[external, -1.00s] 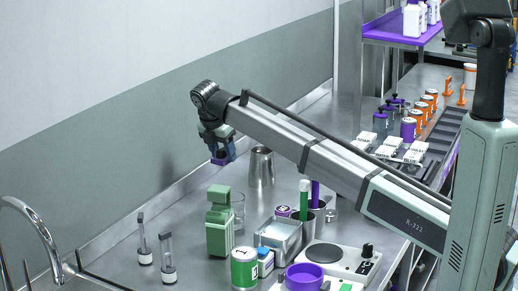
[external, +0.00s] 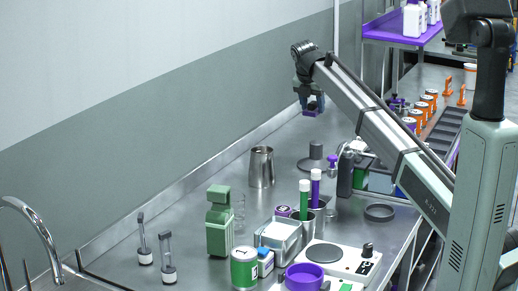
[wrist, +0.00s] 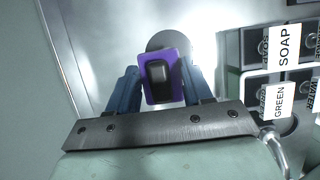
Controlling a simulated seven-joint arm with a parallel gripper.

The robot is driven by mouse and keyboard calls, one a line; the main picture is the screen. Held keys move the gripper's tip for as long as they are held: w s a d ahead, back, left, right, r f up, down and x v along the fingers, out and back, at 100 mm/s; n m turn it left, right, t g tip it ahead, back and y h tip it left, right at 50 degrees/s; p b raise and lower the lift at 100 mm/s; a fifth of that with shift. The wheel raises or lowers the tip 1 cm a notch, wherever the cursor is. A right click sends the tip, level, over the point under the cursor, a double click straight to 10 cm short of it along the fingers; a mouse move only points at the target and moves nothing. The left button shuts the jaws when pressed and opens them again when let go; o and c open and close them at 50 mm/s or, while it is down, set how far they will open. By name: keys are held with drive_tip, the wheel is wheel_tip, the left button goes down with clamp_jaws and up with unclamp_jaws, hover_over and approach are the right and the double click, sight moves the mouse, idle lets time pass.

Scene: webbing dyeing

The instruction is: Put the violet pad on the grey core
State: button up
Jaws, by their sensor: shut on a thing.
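The violet pad (wrist: 181,75), with a black block on its face, is held between the two blue fingers of my gripper (wrist: 160,90) in the wrist view. In the external view my gripper (external: 311,98) is raised above the steel bench, with the pad (external: 312,112) at its lower end. A grey core (external: 316,150) stands upright on a round grey base (external: 307,164) on the bench, below my gripper. In the wrist view a grey round shape (wrist: 170,39) shows just beyond the pad, partly hidden by it. The pad and the core look apart.
A metal cup (external: 261,167) stands to the left of the core. A violet-topped item (external: 332,162) and a dark cylinder (external: 345,175) stand close on its right. Boxes labelled SOAP (wrist: 287,46) and GREEN (wrist: 279,101) lie right in the wrist view. The wall is behind.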

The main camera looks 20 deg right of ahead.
sight(314, 111)
drive_tip(key=shift+w+d+r, duration=0.1)
drive_tip(key=shift+w+d, duration=0.05)
drive_tip(key=shift+d, duration=0.7)
drive_tip(key=shift+d+f, duration=0.1)
drive_tip(key=shift+f, duration=4.8)
drive_tip(key=shift+f, duration=0.1)
drive_tip(key=o, duration=1)
drive_tip(key=shift+o, duration=0.2)
drive_tip(key=v, duration=1.2)
